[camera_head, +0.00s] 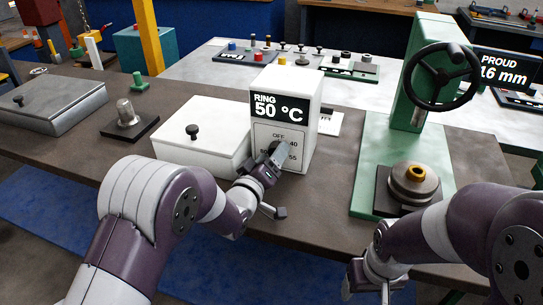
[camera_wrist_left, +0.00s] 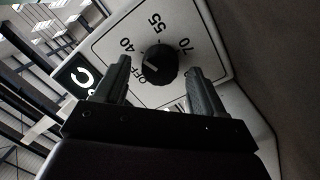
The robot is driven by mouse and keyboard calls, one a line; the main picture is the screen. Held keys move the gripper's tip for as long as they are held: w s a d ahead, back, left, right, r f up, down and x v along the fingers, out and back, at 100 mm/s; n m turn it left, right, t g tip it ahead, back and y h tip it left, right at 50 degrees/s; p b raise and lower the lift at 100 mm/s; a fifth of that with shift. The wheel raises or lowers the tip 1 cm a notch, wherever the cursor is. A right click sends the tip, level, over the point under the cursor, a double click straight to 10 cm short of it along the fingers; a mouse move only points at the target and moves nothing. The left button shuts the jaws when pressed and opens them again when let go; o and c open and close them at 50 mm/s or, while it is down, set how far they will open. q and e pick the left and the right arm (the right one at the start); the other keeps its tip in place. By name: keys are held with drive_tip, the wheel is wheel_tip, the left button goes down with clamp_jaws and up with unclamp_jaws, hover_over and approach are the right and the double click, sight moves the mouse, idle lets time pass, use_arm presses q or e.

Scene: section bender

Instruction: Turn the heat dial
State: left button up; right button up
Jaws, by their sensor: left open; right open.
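The heat dial (camera_wrist_left: 160,65) is a round black knob on the white face of the heater box (camera_head: 286,112). Labels OFF, 40, 55 and 70 ring it, and its pale mark points towards the OFF side. The box's display (camera_head: 279,110) reads RING 50 °C. My left gripper (camera_head: 273,152) is at the box's front face and partly hides the dial in the head view. In the left wrist view its open fingers (camera_wrist_left: 158,82) straddle the dial; contact cannot be told. My right gripper (camera_head: 367,287) is low at the right, open, away from the box.
A white lidded box (camera_head: 202,142) stands left of the heater. A green press (camera_head: 383,160) with a black handwheel (camera_head: 440,76) stands right. A grey case (camera_head: 52,101) and a metal part on a dark block (camera_head: 128,124) lie further left. Bare bench (camera_head: 318,205) lies in front of the heater.

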use_arm(q)
drive_tip(key=shift+w+d, duration=0.1)
drive_tip(key=shift+w, duration=0.1)
drive_tip(key=c, duration=1.1)
drive_tip(key=shift+o, duration=0.2)
